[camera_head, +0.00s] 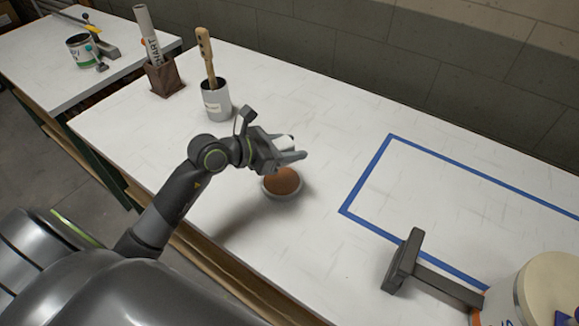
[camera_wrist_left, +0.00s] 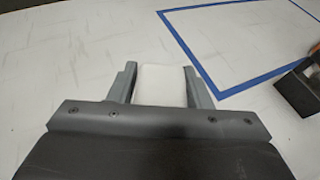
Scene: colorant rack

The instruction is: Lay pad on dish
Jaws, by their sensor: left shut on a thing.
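My left gripper (camera_head: 290,150) is shut on a small white pad (camera_head: 284,142). In the left wrist view, the pad (camera_wrist_left: 163,85) shows between the two grey fingers (camera_wrist_left: 160,84). A small grey dish (camera_head: 284,198) with a reddish-brown inside (camera_head: 283,180) stands on the white bench. In the head view, the gripper and pad appear just above the dish's far side, apart from it. The dish does not show in the left wrist view. My right gripper is in neither view.
A blue tape outline (camera_head: 365,175) lies right of the dish. A dark T-shaped tool (camera_head: 404,262) and a large pale tub (camera_head: 550,290) are at the lower right. A grey cup with a wooden-handled tool (camera_head: 217,100) and a brown holder (camera_head: 165,79) stand at the back left.

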